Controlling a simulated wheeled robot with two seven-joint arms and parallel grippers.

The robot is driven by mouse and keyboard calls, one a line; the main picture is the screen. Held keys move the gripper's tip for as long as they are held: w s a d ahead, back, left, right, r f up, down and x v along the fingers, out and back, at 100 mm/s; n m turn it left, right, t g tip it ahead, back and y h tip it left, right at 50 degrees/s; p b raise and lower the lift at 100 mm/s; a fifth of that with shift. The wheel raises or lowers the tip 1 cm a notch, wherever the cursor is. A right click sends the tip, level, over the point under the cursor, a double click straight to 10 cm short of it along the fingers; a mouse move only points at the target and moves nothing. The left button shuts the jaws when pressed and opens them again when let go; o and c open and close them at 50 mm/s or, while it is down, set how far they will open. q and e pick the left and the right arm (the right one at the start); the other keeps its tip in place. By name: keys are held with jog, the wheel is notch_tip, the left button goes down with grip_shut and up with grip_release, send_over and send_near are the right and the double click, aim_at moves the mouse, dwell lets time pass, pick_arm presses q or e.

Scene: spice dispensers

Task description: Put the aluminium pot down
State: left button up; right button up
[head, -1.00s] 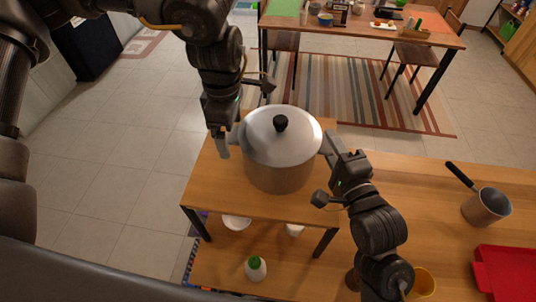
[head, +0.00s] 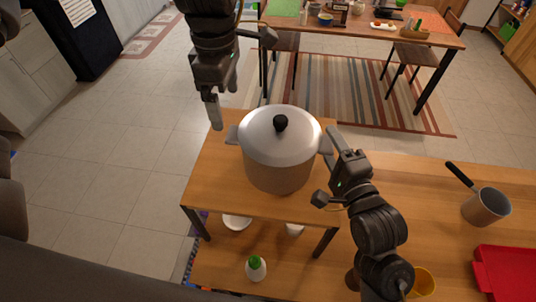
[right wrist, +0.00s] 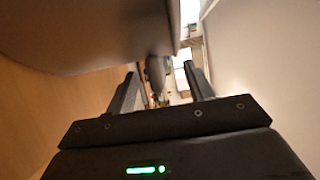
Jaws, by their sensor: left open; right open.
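The aluminium pot (head: 278,165), with a domed lid and black knob, stands upright on the small wooden table (head: 225,190). A side handle (head: 232,135) shows at its left, and another at its right, partly behind my right gripper. My left gripper (head: 215,112) is open and empty, above and to the left of the pot, apart from its left handle. My right gripper (head: 333,145) is open at the pot's right handle.
A saucepan (head: 486,206) and a red tray (head: 505,270) are on the wooden surface at right. A yellow cup (head: 423,283) is near my right arm. A white bowl (head: 237,222) and a green-capped bottle (head: 256,268) are low in front. A dining table (head: 360,32) stands behind.

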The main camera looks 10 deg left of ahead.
jog(key=o, duration=0.3)
jog(key=shift+d, duration=0.1)
jog(key=d, duration=0.7)
jog(key=shift+s, duration=0.1)
dwell(0.5)
